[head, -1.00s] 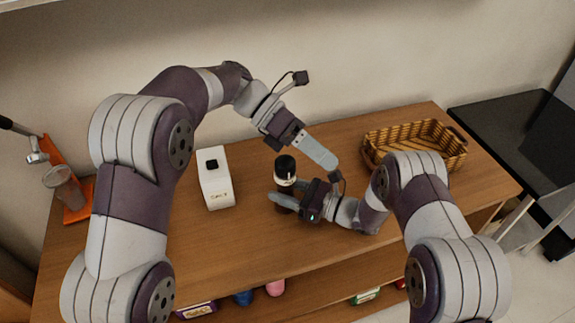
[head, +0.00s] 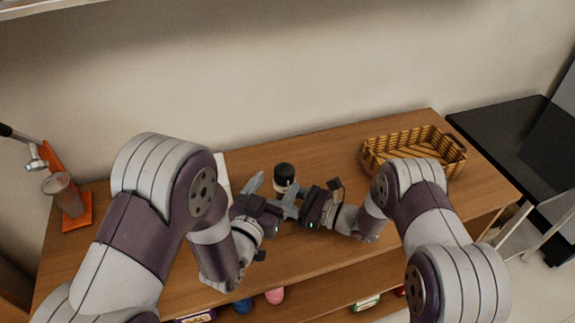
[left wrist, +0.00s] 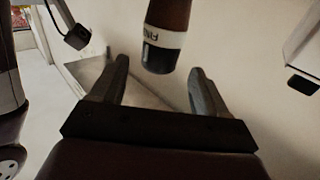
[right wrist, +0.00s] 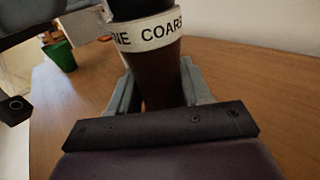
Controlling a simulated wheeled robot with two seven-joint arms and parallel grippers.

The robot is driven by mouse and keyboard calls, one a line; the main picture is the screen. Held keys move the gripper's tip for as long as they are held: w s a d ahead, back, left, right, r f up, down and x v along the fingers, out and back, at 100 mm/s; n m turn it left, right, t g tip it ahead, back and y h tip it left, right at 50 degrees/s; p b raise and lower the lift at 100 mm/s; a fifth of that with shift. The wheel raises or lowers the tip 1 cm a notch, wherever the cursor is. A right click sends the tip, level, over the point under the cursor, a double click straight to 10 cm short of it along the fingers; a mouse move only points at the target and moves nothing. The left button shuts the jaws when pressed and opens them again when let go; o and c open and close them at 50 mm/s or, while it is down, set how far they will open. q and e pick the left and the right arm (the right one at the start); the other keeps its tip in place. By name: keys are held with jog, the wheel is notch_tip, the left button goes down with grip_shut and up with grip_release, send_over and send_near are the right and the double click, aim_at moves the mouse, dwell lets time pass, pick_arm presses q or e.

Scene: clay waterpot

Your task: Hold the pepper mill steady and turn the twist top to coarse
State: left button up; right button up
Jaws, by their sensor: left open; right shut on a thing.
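The pepper mill stands upright on the wooden table, with a black twist top (head: 284,171), a white lettered band (right wrist: 155,31) and a brown body (right wrist: 162,75). The band reads "NE" and "COARS" in the right wrist view. My right gripper (right wrist: 158,88) is shut on the brown body below the band. My left gripper (left wrist: 158,72) is open. In the left wrist view the mill appears upside down, its black top (left wrist: 159,58) near the gap between the open fingertips. I cannot tell whether they touch it. In the head view, both grippers hide the lower mill.
A white box (head: 222,168) stands behind my left arm, mostly hidden. A wicker basket (head: 413,150) is at the right of the table. An orange stand (head: 75,216) with a clear jar is at the far left. A green cup (right wrist: 60,56) shows in the right wrist view.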

aim_at(287, 166)
pick_arm(q)
jog(key=x, duration=0.7)
jog(key=shift+d, duration=0.1)
jog(key=shift+c, duration=0.2)
jog(key=c, duration=0.9)
